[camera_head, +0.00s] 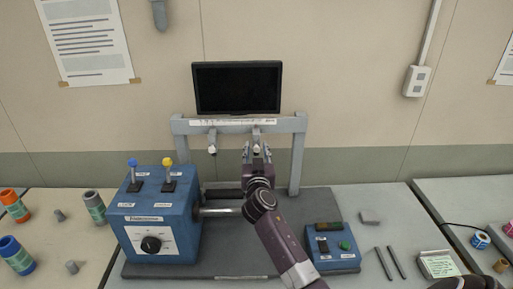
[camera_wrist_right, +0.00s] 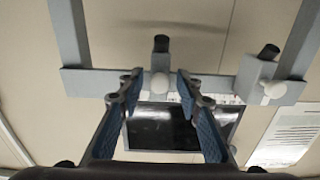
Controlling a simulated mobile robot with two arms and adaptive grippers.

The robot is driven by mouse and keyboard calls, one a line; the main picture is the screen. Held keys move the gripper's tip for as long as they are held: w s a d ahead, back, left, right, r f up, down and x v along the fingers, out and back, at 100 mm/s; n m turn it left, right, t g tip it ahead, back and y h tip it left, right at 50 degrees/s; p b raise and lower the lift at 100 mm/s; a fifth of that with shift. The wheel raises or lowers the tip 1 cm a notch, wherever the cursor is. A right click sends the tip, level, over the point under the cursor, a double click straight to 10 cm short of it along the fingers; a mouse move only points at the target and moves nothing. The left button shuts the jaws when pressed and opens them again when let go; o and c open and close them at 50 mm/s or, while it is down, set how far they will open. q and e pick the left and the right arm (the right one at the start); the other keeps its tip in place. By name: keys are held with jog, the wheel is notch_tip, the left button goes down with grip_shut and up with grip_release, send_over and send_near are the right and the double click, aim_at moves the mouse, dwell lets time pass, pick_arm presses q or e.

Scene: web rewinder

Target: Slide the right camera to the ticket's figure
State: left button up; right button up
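A grey frame carries a crossbar with a white scale strip (camera_head: 235,122), whose figures are too small to read. The right camera (camera_head: 257,137) hangs from the bar, right of the left camera (camera_head: 212,142). In the wrist view, which looks upside down, the right camera (camera_wrist_right: 160,50) has a pale knob (camera_wrist_right: 160,84) and the left camera (camera_wrist_right: 259,66) sits to its right. My right gripper (camera_wrist_right: 158,80) is open, its fingertips either side of the right camera's knob, with visible gaps. A card, probably the ticket (camera_head: 438,265), stands at lower right; its writing is unreadable.
A dark monitor (camera_head: 237,88) is above the bar. A blue lever box (camera_head: 160,228) stands left of my right arm, and a blue button box (camera_head: 331,246) stands right of it. Rolls (camera_head: 14,206) lie on the left table. Grey rods (camera_head: 390,263) lie on the right.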

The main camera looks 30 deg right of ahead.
grip_shut()
dwell(0.4)
jog(key=shift+w+a+f+b, duration=0.15)
jog(key=shift+w+a+b, duration=0.05)
jog(key=shift+b, duration=0.15)
jog(key=w+a+b, duration=0.1)
jog(key=a, duration=0.1)
jog(key=w+a+b, duration=0.1)
jog(key=a+b, duration=0.1)
jog(key=shift+w, duration=0.2)
jog(key=shift+d, duration=0.15)
